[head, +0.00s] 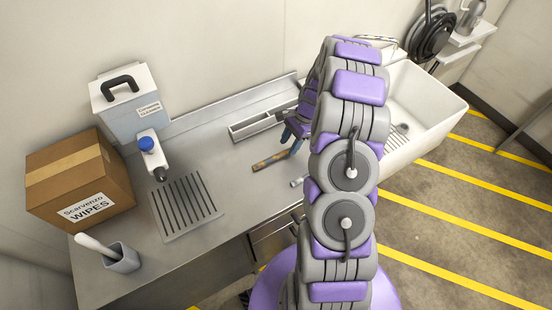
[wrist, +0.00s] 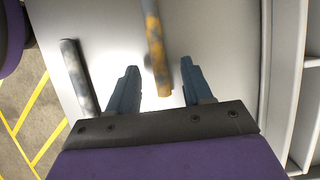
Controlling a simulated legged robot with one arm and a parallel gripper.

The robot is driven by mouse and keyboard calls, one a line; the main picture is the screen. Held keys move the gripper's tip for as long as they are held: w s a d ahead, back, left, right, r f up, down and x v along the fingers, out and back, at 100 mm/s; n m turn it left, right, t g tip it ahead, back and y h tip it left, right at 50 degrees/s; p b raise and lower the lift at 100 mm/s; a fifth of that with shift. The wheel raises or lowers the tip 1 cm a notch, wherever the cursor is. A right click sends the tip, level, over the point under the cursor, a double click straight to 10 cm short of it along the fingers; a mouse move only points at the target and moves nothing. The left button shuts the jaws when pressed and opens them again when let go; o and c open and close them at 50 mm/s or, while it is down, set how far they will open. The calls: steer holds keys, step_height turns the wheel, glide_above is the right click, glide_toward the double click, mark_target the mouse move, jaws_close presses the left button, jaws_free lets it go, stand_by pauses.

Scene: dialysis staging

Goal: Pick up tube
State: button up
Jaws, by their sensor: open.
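Two tube-like pieces lie on the steel counter. One is a brown, rusty-looking tube (head: 270,161), left of and just below my gripper (head: 290,136) in the head view. The other is a short grey mottled tube (head: 297,182), partly hidden by my arm. In the wrist view my gripper (wrist: 158,82) is open. The near end of the brown tube (wrist: 156,45) shows between its two blue-grey fingers, with a gap on each side. The grey tube (wrist: 79,76) lies outside the left finger. I cannot tell the fingers' height above the counter.
A divided grey tray (head: 262,122) stands behind the brown tube; its wall (wrist: 285,90) is at the right in the wrist view. A white sink (head: 432,100) is to the right. A drain grid (head: 184,207), bottle, cardboard box (head: 80,178) and cup stand left.

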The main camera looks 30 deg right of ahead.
mark_target(282, 153)
steer(key=shift+s+f, duration=0.1)
steer(key=shift+f, duration=0.75)
steer(key=shift+a+f, duration=0.15)
steer(key=shift+f, duration=0.2)
steer(key=a, duration=0.3)
steer(key=shift+r, duration=0.1)
steer(key=shift+a, duration=0.3)
steer(key=shift+c, duration=1.6)
steer(key=d, duration=0.2)
steer(key=shift+d, duration=0.35)
steer(key=c, duration=0.6)
steer(key=shift+a, duration=0.8)
jaws_close()
